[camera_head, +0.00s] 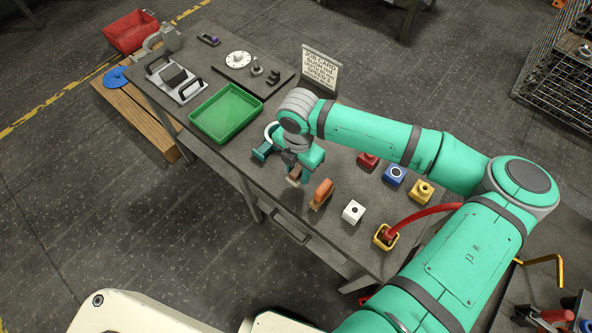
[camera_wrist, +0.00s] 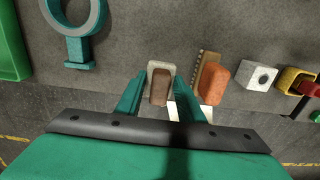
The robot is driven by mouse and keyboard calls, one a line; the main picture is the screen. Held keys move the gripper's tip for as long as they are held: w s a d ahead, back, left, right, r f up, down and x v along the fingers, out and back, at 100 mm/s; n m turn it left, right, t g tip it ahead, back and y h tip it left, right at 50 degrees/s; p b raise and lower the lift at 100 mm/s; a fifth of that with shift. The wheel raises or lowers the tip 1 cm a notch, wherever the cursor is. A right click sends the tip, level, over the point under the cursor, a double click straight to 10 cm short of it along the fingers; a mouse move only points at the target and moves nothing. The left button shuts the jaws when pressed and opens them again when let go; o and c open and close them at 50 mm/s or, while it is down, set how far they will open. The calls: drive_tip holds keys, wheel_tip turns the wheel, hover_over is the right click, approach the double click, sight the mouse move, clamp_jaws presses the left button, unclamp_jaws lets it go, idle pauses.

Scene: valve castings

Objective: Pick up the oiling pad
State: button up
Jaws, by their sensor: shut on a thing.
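The oiling pad, a small brown block on a pale felt-like base, is between my fingers in the wrist view (camera_wrist: 160,85). In the head view the oiling pad (camera_head: 294,174) shows just below my fingertips. My gripper (camera_head: 297,168) points down over the near edge of the bench and is shut on the pad; the fingers stand on either side of it in the wrist view (camera_wrist: 160,98). I cannot tell whether the pad touches the bench or hangs just above it.
An orange-backed brush (camera_head: 322,193) lies close on the right. A white block (camera_head: 353,212) and several coloured blocks stand beyond it. A teal ring tool (camera_wrist: 80,50) and a green tray (camera_head: 227,113) are to the left. A job card (camera_head: 319,70) stands at the back.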

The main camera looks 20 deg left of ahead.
drive_tip(key=s+d+r, duration=0.8)
drive_tip(key=s, duration=0.1)
drive_tip(key=shift+s, duration=0.2)
drive_tip(key=o, duration=0.5)
drive_tip(key=shift+c, duration=0.2)
drive_tip(key=shift+a, duration=0.1)
drive_tip(key=c, duration=0.3)
